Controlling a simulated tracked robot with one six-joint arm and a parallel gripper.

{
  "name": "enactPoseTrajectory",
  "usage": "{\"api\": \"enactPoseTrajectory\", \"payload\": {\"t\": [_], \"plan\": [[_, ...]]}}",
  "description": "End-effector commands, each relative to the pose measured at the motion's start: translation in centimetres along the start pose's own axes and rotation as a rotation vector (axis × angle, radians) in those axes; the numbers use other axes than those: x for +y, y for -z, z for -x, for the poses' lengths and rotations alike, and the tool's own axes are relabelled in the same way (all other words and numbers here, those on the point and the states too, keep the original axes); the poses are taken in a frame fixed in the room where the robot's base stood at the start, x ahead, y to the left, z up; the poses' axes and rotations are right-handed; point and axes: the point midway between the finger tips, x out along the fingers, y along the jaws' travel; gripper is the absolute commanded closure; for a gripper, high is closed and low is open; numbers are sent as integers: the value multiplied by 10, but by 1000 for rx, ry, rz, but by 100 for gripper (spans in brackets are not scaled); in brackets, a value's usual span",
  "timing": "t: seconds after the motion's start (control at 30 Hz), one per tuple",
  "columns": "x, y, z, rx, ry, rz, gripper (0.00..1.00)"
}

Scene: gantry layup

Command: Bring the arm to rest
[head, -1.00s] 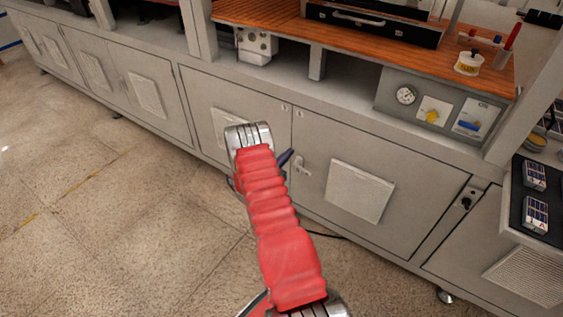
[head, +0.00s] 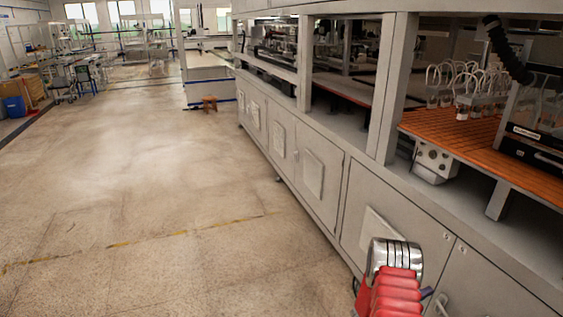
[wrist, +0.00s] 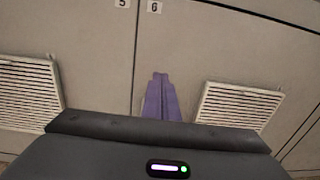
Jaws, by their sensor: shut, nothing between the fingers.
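My red-sleeved arm (head: 397,292) reaches forward at the lower right of the head view, with a bright metal joint at its far end. My gripper (wrist: 160,78) shows in the wrist view as two purple fingers close together, shut and empty. They point towards the grey cabinet doors (wrist: 215,50), near the seam below the labels 5 and 6. I cannot tell the gap between the fingertips and the doors. In the head view the gripper is mostly hidden behind the arm.
The long grey cabinet (head: 315,175) runs along the right, with an orange slatted bed (head: 470,145) above. The tiled floor (head: 150,190) to the left is wide and clear.

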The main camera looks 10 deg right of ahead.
Motion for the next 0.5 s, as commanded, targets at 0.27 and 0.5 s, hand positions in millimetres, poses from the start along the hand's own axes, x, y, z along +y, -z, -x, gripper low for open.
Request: {"api": "enactPoseTrajectory", "payload": {"t": [0.27, 0.5], "plan": [[-37, 28, 8, 97, 118, -32, 100], [-102, 41, 35, 219, 352, -89, 100]]}}
